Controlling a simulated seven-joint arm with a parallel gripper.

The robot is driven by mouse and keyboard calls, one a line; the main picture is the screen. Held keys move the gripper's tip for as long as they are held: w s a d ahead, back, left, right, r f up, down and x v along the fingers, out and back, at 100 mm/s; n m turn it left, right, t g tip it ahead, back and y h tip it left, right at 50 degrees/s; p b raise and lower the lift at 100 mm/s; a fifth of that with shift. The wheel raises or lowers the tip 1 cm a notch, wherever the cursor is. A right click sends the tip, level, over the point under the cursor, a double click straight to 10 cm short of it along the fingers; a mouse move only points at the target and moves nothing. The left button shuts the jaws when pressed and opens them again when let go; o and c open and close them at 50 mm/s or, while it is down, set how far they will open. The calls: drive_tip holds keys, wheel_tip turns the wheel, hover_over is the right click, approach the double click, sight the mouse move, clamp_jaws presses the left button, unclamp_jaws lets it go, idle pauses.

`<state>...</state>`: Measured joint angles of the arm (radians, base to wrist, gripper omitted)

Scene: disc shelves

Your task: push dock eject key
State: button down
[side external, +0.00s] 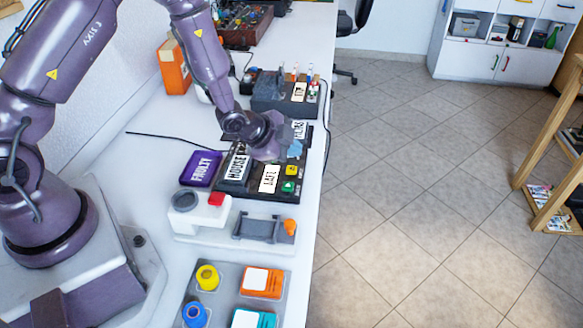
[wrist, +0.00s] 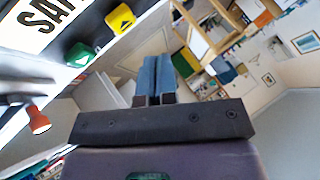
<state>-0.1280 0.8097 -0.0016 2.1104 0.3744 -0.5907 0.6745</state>
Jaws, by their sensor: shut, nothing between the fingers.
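A black dock panel (side external: 225,191) lies on the white table, with white labels reading HOUSE (side external: 237,167) and SAFE (side external: 269,179). A third label (side external: 299,129) is partly hidden behind my gripper. At the panel's right side are a yellow key (side external: 291,170) and a green key (side external: 288,186). In the wrist view the yellow key (wrist: 121,18) and green key (wrist: 80,55) both carry an arrow mark. My gripper (side external: 295,149) is shut and empty, its blue fingertips near the yellow key on its far side. Contact cannot be told. In the wrist view the fingers (wrist: 158,76) are together.
A purple FAULTY box (side external: 201,168) sits left of the panel. Nearer is a white device (side external: 200,222) with a red button and an orange knob (side external: 290,227). A grey tray (side external: 223,296) holds rolls and cases. A dark rack (side external: 270,104) stands beyond. The table edge is close on the right.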

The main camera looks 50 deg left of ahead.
sight(292, 170)
drive_tip(key=shift+r, duration=1.5)
drive_tip(key=s+f+n+g, duration=0.1)
drive_tip(key=s, duration=0.1)
drive_tip(key=s+a+f+n+g+y, duration=0.1)
drive_tip(key=s, duration=0.1)
drive_tip(key=shift+a+f+g, duration=0.15)
drive_tip(key=shift+f+g, duration=0.05)
drive_tip(key=shift+g, duration=0.2)
drive_tip(key=s+d+r+n, duration=0.1)
drive_tip(key=s+r+n, duration=0.3)
drive_tip(key=s+r, duration=0.6)
drive_tip(key=s+d+r+n, duration=0.2)
drive_tip(key=s+r+n, duration=0.2)
drive_tip(key=s+r, duration=0.7)
wheel_tip(292, 170, up, 6)
drive_tip(key=shift+d+r+n+g, duration=0.2)
drive_tip(key=shift+d+n+g, duration=0.1)
drive_tip(key=shift+n, duration=0.1)
